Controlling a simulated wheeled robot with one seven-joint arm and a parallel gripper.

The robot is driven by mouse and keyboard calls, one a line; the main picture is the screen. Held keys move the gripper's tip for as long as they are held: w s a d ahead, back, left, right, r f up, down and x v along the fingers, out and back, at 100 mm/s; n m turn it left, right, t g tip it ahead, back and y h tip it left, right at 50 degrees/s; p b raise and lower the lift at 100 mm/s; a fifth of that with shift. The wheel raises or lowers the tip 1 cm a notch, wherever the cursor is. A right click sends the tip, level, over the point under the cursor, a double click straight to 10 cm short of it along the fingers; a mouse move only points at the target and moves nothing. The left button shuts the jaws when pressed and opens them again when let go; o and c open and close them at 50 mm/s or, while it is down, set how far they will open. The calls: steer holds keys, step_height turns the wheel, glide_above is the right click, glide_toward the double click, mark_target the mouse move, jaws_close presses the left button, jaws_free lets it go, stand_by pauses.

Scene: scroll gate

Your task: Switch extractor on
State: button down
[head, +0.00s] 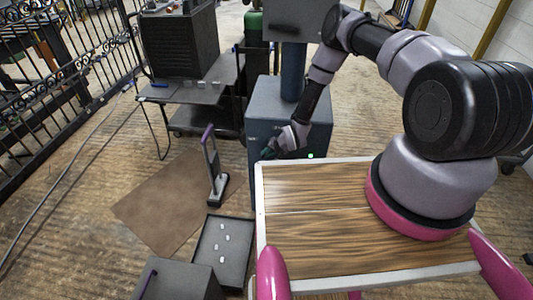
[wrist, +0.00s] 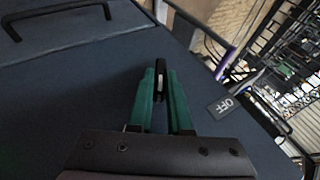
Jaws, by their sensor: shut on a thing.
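The extractor (head: 265,108) is a blue-grey cabinet with a column and a grey hood above it. My gripper (head: 270,150) is at the cabinet's front face in the head view. In the wrist view, my gripper's green fingers (wrist: 161,82) are shut on a thin black switch lever (wrist: 161,64) with a pale mark on it. The lever's base is partly hidden by the fingers. A dark label reading OFF (wrist: 225,107) is on the panel to the right of the fingers. No ON label shows.
A black bar handle (wrist: 60,10) is on the panel at the upper left. My wooden-topped base stands close in front of the cabinet. A shelf cart (head: 190,90) is to the left. A tray (head: 222,250) and a purple-topped stand (head: 213,170) are on the floor.

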steer(key=shift+y, duration=0.8)
steer(key=shift+f, duration=0.1)
steer(key=c, duration=0.8)
jaws_free()
steer(key=shift+c, duration=0.2)
steer(key=v, duration=1.1)
steer(key=shift+s, duration=0.2)
steer(key=shift+a+f, duration=0.1)
steer(key=shift+f, duration=0.05)
